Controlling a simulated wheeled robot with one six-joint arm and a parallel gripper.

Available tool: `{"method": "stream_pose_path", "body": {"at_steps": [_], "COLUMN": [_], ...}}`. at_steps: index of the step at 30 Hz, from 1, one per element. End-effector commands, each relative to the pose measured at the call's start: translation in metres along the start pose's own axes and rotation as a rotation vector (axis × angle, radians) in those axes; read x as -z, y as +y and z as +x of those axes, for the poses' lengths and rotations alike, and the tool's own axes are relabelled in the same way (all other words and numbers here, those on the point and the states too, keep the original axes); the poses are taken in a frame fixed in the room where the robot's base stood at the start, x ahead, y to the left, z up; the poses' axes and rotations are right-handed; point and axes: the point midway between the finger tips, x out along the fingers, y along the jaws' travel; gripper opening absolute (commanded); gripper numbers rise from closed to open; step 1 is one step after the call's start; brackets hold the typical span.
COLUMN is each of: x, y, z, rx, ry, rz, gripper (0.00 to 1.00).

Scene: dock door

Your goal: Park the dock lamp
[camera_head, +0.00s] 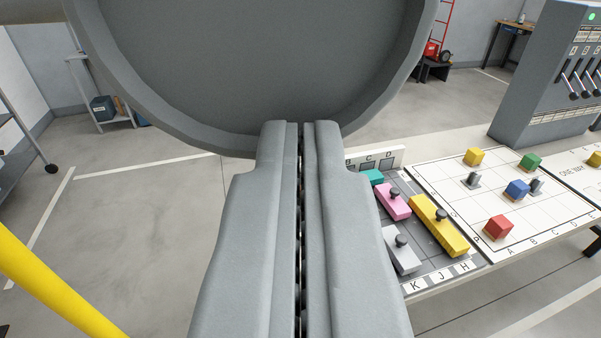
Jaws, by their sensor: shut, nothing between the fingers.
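A large grey round dish with a raised rim (250,60), which looks like the dock lamp's head, fills the top middle of the view. Its upper part is cut off by the frame edge. My gripper (300,127) is shut and empty, with its fingers side by side pointing up the picture. The fingertips overlap the lower rim of the dish in the picture. I cannot tell whether they touch it. The lamp's arm and mount are not clearly visible.
A yellow bar (50,287) crosses the lower left. Left floor is mostly clear.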

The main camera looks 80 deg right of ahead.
Motion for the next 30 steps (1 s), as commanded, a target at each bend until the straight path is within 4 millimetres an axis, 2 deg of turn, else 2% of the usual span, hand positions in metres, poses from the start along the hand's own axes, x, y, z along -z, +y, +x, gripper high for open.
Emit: {"method": "stream_pose_path", "body": {"at_steps": [1,15,23,30], "x": [0.0,-0.001,-0.001,-0.002], "y": [0.006,0.029,0.036,0.036], "z": [0.012,0.109,0.165,0.22], "rx": [0.01,0.174,0.267,0.265], "ry": [-0.001,0.0,0.0,-0.001], "rz": [0.0,0.001,0.002,0.0], "gripper": [0.0,0.0,0.0,0.0]}}
